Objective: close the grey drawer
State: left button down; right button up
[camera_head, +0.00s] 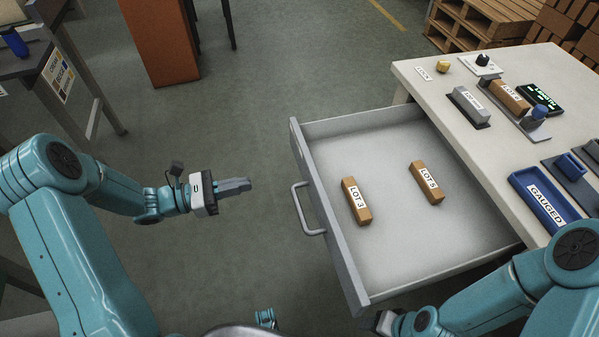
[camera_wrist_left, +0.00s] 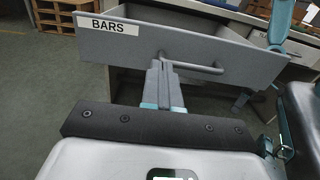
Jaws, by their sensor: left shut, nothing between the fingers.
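The grey drawer (camera_head: 435,240) is pulled well out from under the worktop in the head view. Its front carries a bar handle (camera_head: 306,208). Two brown bars, LOT 3 (camera_head: 356,201) and LOT 5 (camera_head: 427,182), lie inside it. My left gripper (camera_head: 248,184) is shut and empty, to the left of the handle and apart from it. In the left wrist view the drawer front (camera_wrist_left: 120,47) with its BARS label is ahead, and the shut fingertips (camera_wrist_left: 162,65) appear in front of the handle (camera_wrist_left: 205,68). My right gripper (camera_head: 384,322) is at the bottom, partly hidden by the frame edge.
The worktop (camera_head: 430,88) holds a blue GAUGED tray (camera_head: 545,200), several bars on holders and a small display (camera_head: 540,98). Pallets (camera_head: 480,22) stand behind. An orange-brown cabinet (camera_head: 160,40) is at the back left. The floor left of the drawer is clear.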

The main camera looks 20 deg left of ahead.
aim_at(308, 172)
pick_arm(q)
jog(key=b+x, duration=0.1)
jog(key=x, duration=1.1)
jog(key=shift+s+d+b, duration=0.2)
jog(key=shift+d+b, duration=0.05)
jog(key=shift+b, duration=0.1)
jog(key=shift+w+d, duration=0.35)
jog(key=shift+d, duration=0.05)
pick_arm(e)
jog(key=shift+s+f, duration=0.1)
jog(key=shift+f, duration=0.85)
jog(key=shift+d, duration=0.1)
